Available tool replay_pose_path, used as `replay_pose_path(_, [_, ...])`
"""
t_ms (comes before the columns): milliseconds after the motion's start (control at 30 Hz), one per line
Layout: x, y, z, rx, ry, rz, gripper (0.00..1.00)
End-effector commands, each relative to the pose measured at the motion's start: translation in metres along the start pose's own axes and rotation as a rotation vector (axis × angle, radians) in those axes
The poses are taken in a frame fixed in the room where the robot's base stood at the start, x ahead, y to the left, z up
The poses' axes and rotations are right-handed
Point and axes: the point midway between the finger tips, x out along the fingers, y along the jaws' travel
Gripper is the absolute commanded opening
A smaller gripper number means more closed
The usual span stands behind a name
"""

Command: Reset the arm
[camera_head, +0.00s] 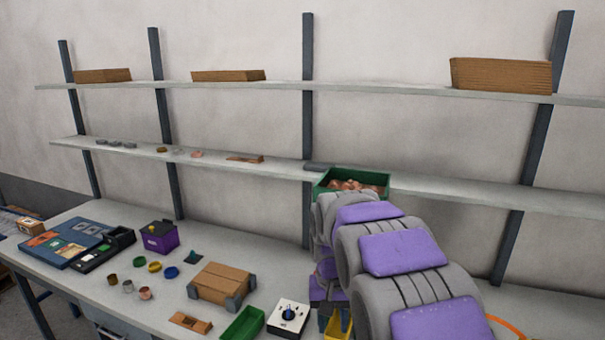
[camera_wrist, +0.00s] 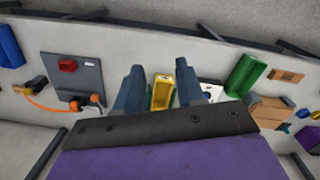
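My arm, grey with purple pads, reaches forward over the table at the right of the head view and hides part of the scene. My gripper (camera_wrist: 159,78) shows in the wrist view with its two dark fingers wide apart and nothing held between them. A yellow bin (camera_wrist: 162,95) appears in the gap between the fingers, apparently beyond them on the table. In the head view a green bin of copper coils (camera_head: 352,183) sits on the lower shelf, just behind my arm.
On the table (camera_head: 215,247) are a wooden crate (camera_head: 222,283), an empty green bin (camera_head: 243,324), a white box with a dial (camera_head: 288,317) and a purple box (camera_head: 159,236). The lower shelf (camera_head: 450,192) is bare to the right.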

Motion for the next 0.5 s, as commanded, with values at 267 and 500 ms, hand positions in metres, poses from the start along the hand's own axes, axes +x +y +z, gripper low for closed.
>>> replay_pose_path(267, [-0.011,0.039,0.094,0.006,-0.03,-0.003,0.38])
replay_pose_path(500, [-0.006,0.062,0.176,0.001,-0.049,-0.012,0.38])
